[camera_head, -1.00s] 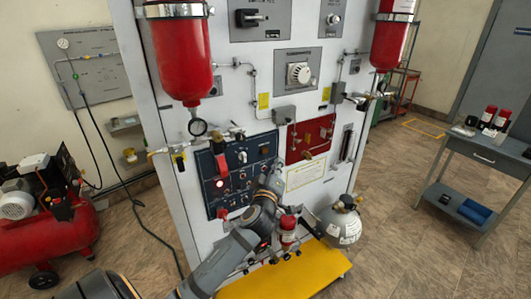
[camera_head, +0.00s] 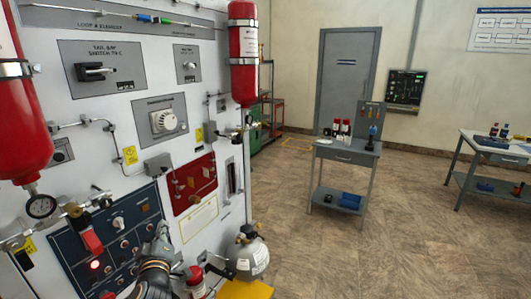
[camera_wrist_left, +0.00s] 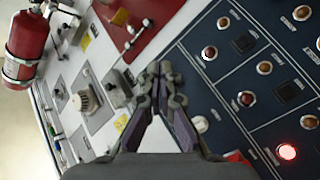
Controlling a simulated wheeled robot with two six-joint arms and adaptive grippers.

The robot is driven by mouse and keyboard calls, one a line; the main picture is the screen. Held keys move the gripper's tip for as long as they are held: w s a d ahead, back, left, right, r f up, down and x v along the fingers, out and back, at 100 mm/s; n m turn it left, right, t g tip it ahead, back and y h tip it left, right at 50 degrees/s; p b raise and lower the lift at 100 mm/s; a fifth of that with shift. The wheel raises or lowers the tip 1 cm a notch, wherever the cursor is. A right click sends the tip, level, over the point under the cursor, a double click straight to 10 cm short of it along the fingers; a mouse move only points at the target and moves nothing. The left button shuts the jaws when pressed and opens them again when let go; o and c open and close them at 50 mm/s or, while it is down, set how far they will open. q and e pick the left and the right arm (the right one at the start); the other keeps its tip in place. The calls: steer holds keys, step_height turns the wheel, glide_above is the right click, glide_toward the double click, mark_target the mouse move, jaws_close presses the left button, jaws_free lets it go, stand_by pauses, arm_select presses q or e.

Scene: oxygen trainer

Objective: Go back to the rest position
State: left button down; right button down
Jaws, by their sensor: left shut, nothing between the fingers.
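My left gripper (camera_head: 160,240) is low in the head view, in front of the right edge of the dark blue switch panel (camera_head: 65,217). Its fingers are together with nothing between them. In the left wrist view the gripper (camera_wrist_left: 159,70) points at the panel face, and the blue panel (camera_wrist_left: 210,78) fills the right side. I cannot tell its exact gap to the panel. A red lamp (camera_head: 95,265) is lit on the blue panel; it also shows in the left wrist view (camera_wrist_left: 287,151). My right gripper is not in view.
A red panel (camera_head: 178,200) and a round white dial (camera_head: 165,121) are on the white cabinet. Red cylinders (camera_head: 243,55) hang at its sides. Open floor (camera_head: 400,240) and a small table (camera_head: 345,154) lie right.

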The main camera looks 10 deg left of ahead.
arm_select(q)
steer(key=s+d+f+m+g+h, duration=0.2)
steer(key=s+d+f+m+g, duration=0.25)
steer(key=s+f, duration=0.3)
steer(key=s+d+f+m+g+h, duration=0.25)
steer(key=s+f+m+g, duration=0.2)
steer(key=s+f, duration=0.35)
steer(key=s+d+f+m+g+h, duration=0.2)
steer(key=s+d+f+m+g, duration=0.25)
steer(key=s, duration=0.55)
step_height(320, 180, down, 26)
steer(key=s+a, duration=0.2)
steer(key=a, duration=0.1)
steer(key=s+a+f+g, duration=0.1)
steer(key=s+f, duration=1.7)
steer(key=s, duration=0.1)
steer(key=shift+s+g, duration=0.15)
steer(key=shift+g, duration=0.2)
steer(key=shift+m, duration=0.25)
